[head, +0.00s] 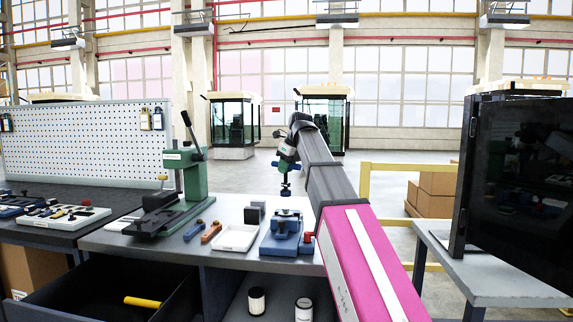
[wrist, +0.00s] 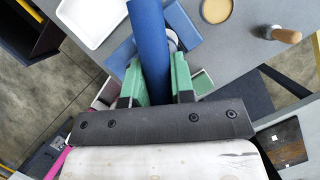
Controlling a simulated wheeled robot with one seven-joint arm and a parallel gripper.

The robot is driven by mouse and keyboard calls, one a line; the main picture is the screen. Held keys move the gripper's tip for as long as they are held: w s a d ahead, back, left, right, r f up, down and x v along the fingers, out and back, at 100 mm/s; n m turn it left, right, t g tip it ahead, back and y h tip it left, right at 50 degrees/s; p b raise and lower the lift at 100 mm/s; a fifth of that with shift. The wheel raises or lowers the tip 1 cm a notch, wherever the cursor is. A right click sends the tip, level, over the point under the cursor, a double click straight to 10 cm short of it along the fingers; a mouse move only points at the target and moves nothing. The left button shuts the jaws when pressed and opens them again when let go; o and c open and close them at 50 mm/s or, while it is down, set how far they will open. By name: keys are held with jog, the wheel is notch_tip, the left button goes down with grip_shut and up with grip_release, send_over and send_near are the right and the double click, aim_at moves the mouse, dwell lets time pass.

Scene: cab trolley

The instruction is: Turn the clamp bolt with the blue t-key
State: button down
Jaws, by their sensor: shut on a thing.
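My gripper (head: 287,172) hangs above the bench at the end of my arm and points down. It is shut on the blue t-key (wrist: 150,40), whose thick blue bar lies between the green fingers in the wrist view. I cannot make out the clamp bolt clearly.
A white tray (head: 236,238) lies left of the clamp, with a red-knobbed item (head: 308,238) at its right. A green lever press (head: 193,175) stands further left. An open drawer (head: 95,290) juts out below. A dark cabinet (head: 520,165) stands at the right.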

aim_at(286, 190)
jog(key=shift+f, duration=1.75)
jog(key=n+g+y, duration=0.1)
jog(key=n, duration=0.3)
jog(key=n+g, duration=0.1)
jog(key=n, duration=0.3)
jog(key=shift+w+g, duration=0.1)
jog(key=shift+g, duration=0.3)
jog(key=shift+n+g, duration=0.4)
jog(key=shift+n, duration=0.8)
jog(key=shift+f, duration=1.45)
